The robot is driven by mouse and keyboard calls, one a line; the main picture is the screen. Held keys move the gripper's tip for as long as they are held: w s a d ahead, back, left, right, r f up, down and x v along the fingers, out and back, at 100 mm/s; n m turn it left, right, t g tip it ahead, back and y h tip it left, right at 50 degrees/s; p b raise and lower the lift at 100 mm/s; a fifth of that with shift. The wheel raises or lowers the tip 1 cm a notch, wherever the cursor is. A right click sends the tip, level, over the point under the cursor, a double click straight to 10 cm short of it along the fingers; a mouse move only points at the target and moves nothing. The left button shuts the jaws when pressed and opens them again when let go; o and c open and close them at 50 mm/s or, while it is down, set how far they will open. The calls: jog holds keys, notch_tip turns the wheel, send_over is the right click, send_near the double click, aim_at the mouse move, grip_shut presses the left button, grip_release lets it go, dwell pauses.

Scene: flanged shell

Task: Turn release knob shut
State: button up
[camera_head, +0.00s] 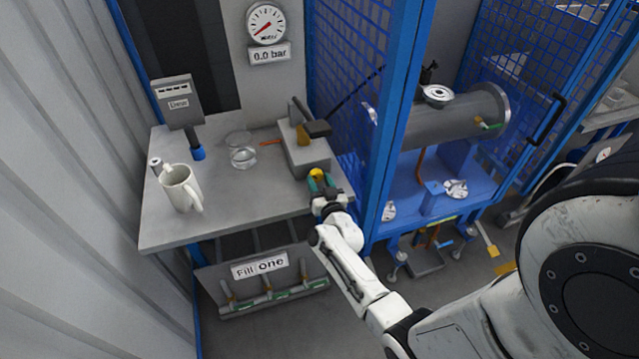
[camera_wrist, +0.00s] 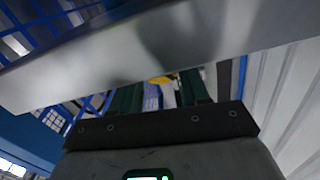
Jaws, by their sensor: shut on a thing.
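The release knob, a small yellow knob (camera_head: 316,172), sits low on the front of a grey block (camera_head: 303,150) at the table's right side. My gripper (camera_head: 318,183), with dark green fingers, reaches it from the front and is shut on it. In the wrist view the green fingers (camera_wrist: 160,97) stand on either side of a sliver of the yellow knob (camera_wrist: 160,79). A wide grey surface covers the upper part of that view. Most of the knob is hidden by the fingers, so its turn angle cannot be told.
On the grey table (camera_head: 240,198) stand a white mug (camera_head: 180,188) and a clear glass vessel (camera_head: 241,153). A gauge (camera_head: 266,24) above reads 0.0 bar. A blue mesh cage with a post (camera_head: 396,110) rises close right of my gripper. A "Fill one" panel (camera_head: 262,282) hangs below.

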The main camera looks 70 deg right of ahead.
jog(key=m+b, duration=0.1)
jog(key=m, duration=0.5)
jog(key=shift+b, duration=0.3)
jog(key=shift+s, duration=0.1)
dwell(0.3)
jog(key=o, duration=1.1)
jog(key=shift+c, duration=0.2)
jog(key=shift+f, duration=0.1)
